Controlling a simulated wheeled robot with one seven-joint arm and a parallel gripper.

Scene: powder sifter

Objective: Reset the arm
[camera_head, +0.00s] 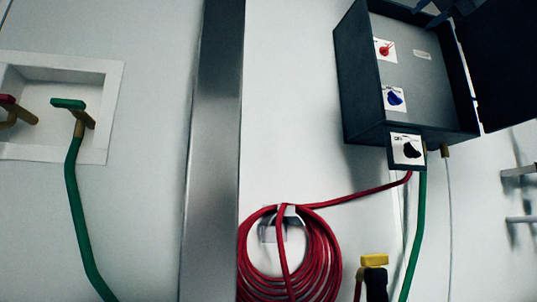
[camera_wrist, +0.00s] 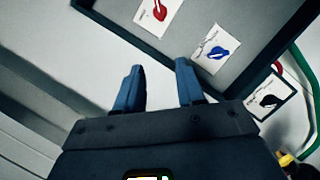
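My gripper (camera_wrist: 160,70) shows in the wrist view with its two blue-grey fingers apart and nothing between them. Its fingers point toward the lower edge of an open dark control box (camera_wrist: 262,82). In the head view this box (camera_head: 361,80) hangs on the wall at the upper right. A dark part at the top edge there may be my gripper, but it is mostly cut off. Inside the box are a red knob (camera_head: 385,49) and a blue knob (camera_head: 394,98). A black knob (camera_head: 411,150) sits on a plate below them.
The box's dark door (camera_head: 502,60) stands open at the right. A coiled red hose (camera_head: 328,262) hangs below left. A green hose (camera_head: 417,240) runs down below the box. A metal post (camera_head: 213,150) stands left of centre. A wall recess (camera_head: 115,110) holds a green-handled valve (camera_head: 70,104).

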